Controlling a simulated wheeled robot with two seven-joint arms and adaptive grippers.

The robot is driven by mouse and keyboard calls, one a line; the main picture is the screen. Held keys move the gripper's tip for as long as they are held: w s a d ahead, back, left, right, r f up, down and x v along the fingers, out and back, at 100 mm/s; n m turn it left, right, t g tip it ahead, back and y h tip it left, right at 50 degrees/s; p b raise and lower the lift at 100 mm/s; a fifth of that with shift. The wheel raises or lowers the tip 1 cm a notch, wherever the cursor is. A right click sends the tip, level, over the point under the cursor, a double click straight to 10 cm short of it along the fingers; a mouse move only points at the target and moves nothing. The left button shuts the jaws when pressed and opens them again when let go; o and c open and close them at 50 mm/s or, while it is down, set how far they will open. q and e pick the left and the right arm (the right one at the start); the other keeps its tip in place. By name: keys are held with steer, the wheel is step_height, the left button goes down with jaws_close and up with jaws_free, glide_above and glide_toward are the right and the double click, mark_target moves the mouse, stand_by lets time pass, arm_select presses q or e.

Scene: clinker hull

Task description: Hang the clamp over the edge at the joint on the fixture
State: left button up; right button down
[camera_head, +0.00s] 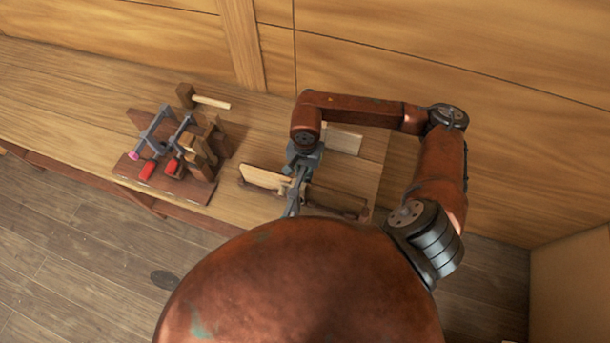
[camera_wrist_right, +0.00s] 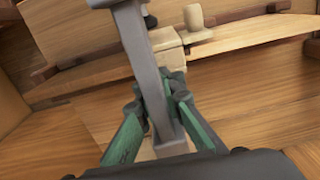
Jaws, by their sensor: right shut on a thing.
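My right gripper (camera_head: 303,160) is shut on a grey metal bar clamp (camera_head: 294,201). In the right wrist view the clamp's bar (camera_wrist_right: 145,60) runs between the green fingers (camera_wrist_right: 160,86). The fixture, with a pale plank (camera_head: 263,177) and a darker plank (camera_head: 336,203), lies below. In the head view the clamp overlaps the place where the two planks meet. In the wrist view the fixture (camera_wrist_right: 70,62) lies beyond the fingers, with a pale block (camera_wrist_right: 170,46) at its middle. Whether the clamp touches the fixture cannot be told. My left gripper is not in view.
A pale board (camera_head: 343,140) lies behind my right gripper. A plank wall (camera_head: 420,50) bounds the bench (camera_head: 60,90) at the back.

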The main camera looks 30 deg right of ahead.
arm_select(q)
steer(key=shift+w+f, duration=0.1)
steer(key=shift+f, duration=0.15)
arm_select(e)
steer(key=shift+s+f, duration=0.2)
steer(key=shift+f, duration=0.6)
steer(key=c, duration=2.3)
jaws_free()
steer(key=o, duration=0.3)
steer(key=shift+w+f, duration=0.1)
steer(key=shift+w, duration=0.3)
steer(key=shift+d, duration=0.1)
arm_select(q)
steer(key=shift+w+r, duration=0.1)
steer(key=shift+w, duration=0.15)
arm_select(e)
steer(key=shift+s+r, duration=0.15)
steer(key=shift+r, duration=0.05)
